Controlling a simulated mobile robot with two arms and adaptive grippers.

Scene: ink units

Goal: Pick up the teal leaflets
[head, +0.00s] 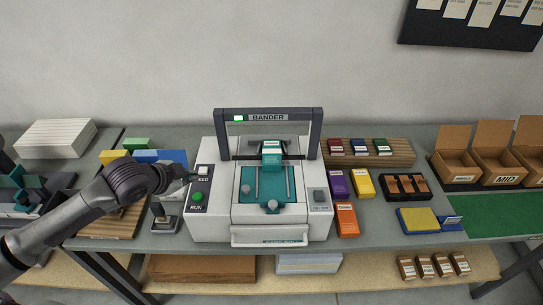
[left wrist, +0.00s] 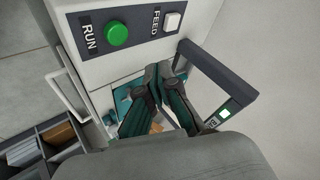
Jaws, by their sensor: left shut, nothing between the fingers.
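A small teal stack, apparently the teal leaflets (head: 271,158), stands under the arch of the bander (head: 220,215), at the back of its teal bed. A pale strip shows across it; I cannot read any print. My left gripper (head: 191,177) is shut and empty at the bander's left panel, beside the white FEED button (head: 203,170) and above the green RUN button (head: 197,196). In the left wrist view the shut fingers (left wrist: 158,72) lie below the FEED button in the picture; I cannot tell whether they touch the machine. My right gripper is not in view.
The bander's dark arch (head: 315,135) rises over the bed and has a lit green lamp. Purple (head: 338,184), yellow (head: 362,183) and orange (head: 346,220) packs lie to the right. Open cardboard boxes (head: 455,165) stand at far right. White paper (head: 57,138) is stacked at far left.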

